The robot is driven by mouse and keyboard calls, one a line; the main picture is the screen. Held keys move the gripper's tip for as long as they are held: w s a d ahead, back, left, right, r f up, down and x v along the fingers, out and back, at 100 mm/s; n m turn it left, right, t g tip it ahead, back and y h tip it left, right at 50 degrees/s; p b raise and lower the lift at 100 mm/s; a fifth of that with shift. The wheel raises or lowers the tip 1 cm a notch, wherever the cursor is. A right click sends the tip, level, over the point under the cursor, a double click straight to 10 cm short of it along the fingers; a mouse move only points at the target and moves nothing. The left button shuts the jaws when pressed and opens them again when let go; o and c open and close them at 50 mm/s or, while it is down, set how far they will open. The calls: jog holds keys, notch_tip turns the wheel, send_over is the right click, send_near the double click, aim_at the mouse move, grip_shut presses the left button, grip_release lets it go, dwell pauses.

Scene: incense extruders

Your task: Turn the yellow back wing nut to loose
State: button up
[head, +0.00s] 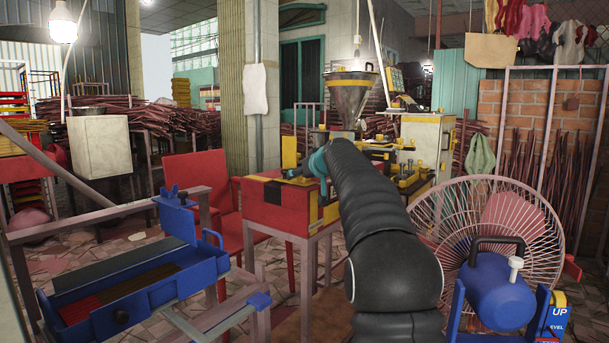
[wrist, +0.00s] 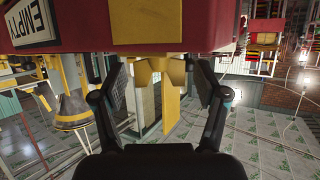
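A yellow wing-shaped nut (wrist: 160,70) shows in the wrist view at the edge of a red box (wrist: 225,25), next to a yellow plate (wrist: 148,27). My gripper (wrist: 161,82) is open, with one dark finger on each side of the nut and a visible gap on both sides. The fingers do not appear to touch it. In the head view my arm reaches to the red machine box (head: 270,205), and the arm hides the nut and my fingertips. I cannot tell from these views whether this is the back nut.
A metal hopper (head: 350,95) stands behind my arm. A blue tray frame (head: 130,285) is at the left and a wire fan guard (head: 490,220) at the right. A white label reading EMPTY (wrist: 32,22) is on the red box. Tiled floor (wrist: 270,135) shows beyond the gripper.

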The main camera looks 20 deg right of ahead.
jog(key=shift+s, duration=0.1)
jog(key=v, duration=1.1)
jog(key=shift+s, duration=0.35)
jog(key=shift+r, duration=0.1)
jog(key=s+a+f+m+g, duration=0.2)
jog(key=s+f+g, duration=0.1)
jog(key=s+f, duration=0.4)
jog(key=s+a+f+m+g, duration=0.2)
jog(key=s+f, duration=0.3)
jog(key=f, duration=0.5)
jog(key=s+a+f+n+g+p, duration=0.1)
jog(key=s+a, duration=0.3)
jog(key=s, duration=0.6)
jog(key=s+a+f+n+g+p, duration=0.1)
jog(key=s+a+f, duration=0.3)
jog(key=s, duration=0.6)
jog(key=s+a+f+n+h+p, duration=0.1)
jog(key=s+a+f, duration=0.2)
jog(key=s, duration=0.8)
jog(key=shift+a+f+g, duration=0.25)
jog(key=shift+a+g, duration=0.15)
jog(key=shift+a, duration=0.85)
